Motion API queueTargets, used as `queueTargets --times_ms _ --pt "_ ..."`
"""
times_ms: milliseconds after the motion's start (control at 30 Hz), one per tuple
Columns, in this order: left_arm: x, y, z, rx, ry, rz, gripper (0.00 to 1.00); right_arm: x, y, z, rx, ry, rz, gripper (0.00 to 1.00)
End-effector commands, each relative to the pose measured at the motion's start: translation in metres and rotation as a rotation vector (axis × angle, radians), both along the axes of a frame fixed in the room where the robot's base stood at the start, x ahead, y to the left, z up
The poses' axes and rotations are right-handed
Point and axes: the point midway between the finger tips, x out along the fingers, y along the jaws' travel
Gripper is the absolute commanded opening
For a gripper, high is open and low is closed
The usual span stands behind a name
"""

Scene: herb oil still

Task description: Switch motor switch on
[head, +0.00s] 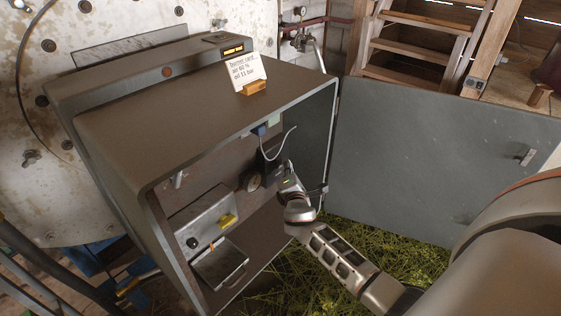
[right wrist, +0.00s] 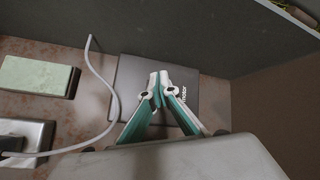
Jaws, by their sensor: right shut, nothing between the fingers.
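A dark grey plate lettered "motor" (right wrist: 130,75) is on the back wall of the open cabinet (head: 200,95) in the right wrist view. My right gripper (right wrist: 158,82) is shut and empty, its fingertips together in front of this plate. I cannot tell whether they touch it. The motor switch itself is not distinguishable; the fingers cover the plate's middle. My left gripper is not in view.
The grey cabinet door (head: 430,160) stands open at the right. A pale cable (right wrist: 103,80) hangs left of the plate, near a light green block (right wrist: 38,77). A metal box with a yellow part (head: 228,220) sits lower in the cabinet. A written card (head: 244,72) stands on top.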

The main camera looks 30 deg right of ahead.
Motion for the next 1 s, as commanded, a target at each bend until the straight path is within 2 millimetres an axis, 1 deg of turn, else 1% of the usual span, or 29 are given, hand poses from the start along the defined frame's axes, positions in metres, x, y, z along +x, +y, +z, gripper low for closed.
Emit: queueTargets --times_ms 133,333,500,600,1000 --pt "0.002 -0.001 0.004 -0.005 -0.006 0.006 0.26 -0.008 -0.002 0.0 -0.001 0.0 0.0 0.0" --pt "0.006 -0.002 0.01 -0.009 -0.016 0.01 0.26 -0.026 -0.007 -0.002 0.0 -0.001 0.0 0.0" --pt "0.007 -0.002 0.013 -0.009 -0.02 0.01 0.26 -0.04 -0.011 -0.004 0.0 0.0 -0.001 0.0" --pt "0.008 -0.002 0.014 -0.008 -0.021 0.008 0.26 -0.046 -0.012 -0.005 0.001 -0.001 -0.001 0.0" --pt "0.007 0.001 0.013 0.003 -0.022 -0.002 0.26 -0.048 -0.012 -0.006 0.0 0.0 0.0 0.0"
